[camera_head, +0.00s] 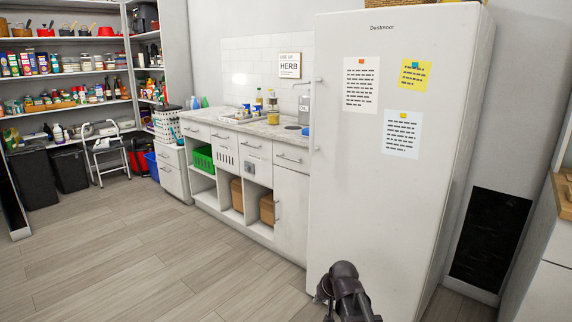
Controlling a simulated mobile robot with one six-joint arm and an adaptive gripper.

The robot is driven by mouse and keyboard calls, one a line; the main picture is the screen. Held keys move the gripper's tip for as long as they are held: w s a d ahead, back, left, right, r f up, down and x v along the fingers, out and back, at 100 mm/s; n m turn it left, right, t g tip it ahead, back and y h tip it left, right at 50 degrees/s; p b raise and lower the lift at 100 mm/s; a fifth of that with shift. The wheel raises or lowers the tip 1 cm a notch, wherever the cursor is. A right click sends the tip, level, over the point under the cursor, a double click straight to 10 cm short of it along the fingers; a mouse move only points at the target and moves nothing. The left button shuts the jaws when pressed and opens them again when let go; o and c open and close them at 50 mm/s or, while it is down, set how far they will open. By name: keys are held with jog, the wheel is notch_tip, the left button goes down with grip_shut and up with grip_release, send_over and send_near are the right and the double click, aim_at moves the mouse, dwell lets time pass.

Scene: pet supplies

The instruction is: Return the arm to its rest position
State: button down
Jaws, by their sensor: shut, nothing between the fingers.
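Part of my dark arm shows at the bottom edge of the head view, right of centre, in front of the lower part of a white fridge (400,190). A rounded joint is at its top, and the links below it run out of the frame. I cannot make out my gripper's fingers in this view. No object is seen held by the visible part of the arm.
A white counter (290,133) with bottles on it stands left of the fridge. Stocked shelves (65,73), a step stool (105,152) and black bins (36,177) are at the far left. The wooden floor (140,250) at the left front is clear. A white cabinet (545,290) edges in at right.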

jog(key=s+d+f+g+h, duration=0.15)
jog(key=s+d, duration=0.25)
jog(key=s, duration=0.4)
jog(key=s+d+f+g+h, duration=0.1)
jog(key=s+d+g+h, duration=0.15)
jog(key=s, duration=0.45)
notch_tip(320, 180, up, 31)
jog(key=p, duration=3)
jog(key=shift+d+g+y+p, duration=0.3)
jog(key=shift+y+p, duration=0.1)
jog(key=shift+r, duration=0.1)
